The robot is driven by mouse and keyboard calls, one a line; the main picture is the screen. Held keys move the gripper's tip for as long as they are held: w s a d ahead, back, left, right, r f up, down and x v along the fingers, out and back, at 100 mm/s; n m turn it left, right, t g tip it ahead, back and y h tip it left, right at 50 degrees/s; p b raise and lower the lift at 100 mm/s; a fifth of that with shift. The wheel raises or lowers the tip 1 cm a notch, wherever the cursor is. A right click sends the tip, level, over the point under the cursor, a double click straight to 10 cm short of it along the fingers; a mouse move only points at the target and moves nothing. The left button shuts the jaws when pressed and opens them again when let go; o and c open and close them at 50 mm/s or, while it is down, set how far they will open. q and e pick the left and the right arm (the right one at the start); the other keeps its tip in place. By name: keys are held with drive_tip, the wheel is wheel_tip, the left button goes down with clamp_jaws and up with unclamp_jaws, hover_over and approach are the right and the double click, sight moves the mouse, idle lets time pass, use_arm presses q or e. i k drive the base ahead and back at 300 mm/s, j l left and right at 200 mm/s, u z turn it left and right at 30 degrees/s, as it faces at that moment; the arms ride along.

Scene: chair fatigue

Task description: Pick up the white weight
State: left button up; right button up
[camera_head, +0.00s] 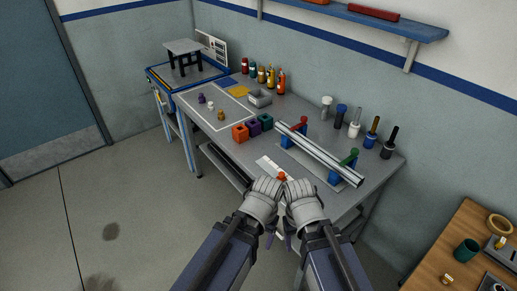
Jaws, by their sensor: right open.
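A small white weight (211,106) stands on the left part of the grey workbench (240,172), inside a pale outlined area. A purple weight (201,98) is just behind it to the left, and a brownish weight (221,115) is just in front to the right. My left gripper (267,184) and right gripper (298,185) are side by side at the bench's front edge, well right of and nearer than the white weight. The right gripper is open. The left gripper's fingers are too small and overlapped to tell their state. Neither gripper touches the weight.
Coloured bottles (262,75) line the back. A wooden table (450,240) is at right.

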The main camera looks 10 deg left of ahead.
sight(211, 108)
drive_tip(key=i+j+z, duration=0.1)
drive_tip(key=j, duration=0.35)
drive_tip(key=i+j+z, duration=0.15)
drive_tip(key=i+j, duration=0.15)
drive_tip(key=j, duration=0.15)
drive_tip(key=i+j+z, duration=0.1)
drive_tip(key=j, duration=0.35)
drive_tip(key=i+j+z, duration=0.15)
drive_tip(key=j, duration=0.35)
drive_tip(key=i+j+z, duration=0.1)
drive_tip(key=i+j, duration=0.15)
drive_tip(key=j, duration=0.25)
drive_tip(key=i+j+z, duration=0.1)
drive_tip(key=j, duration=0.45)
drive_tip(key=i+j+z, duration=0.15)
drive_tip(key=j, duration=0.35)
drive_tip(key=k, duration=0.05)
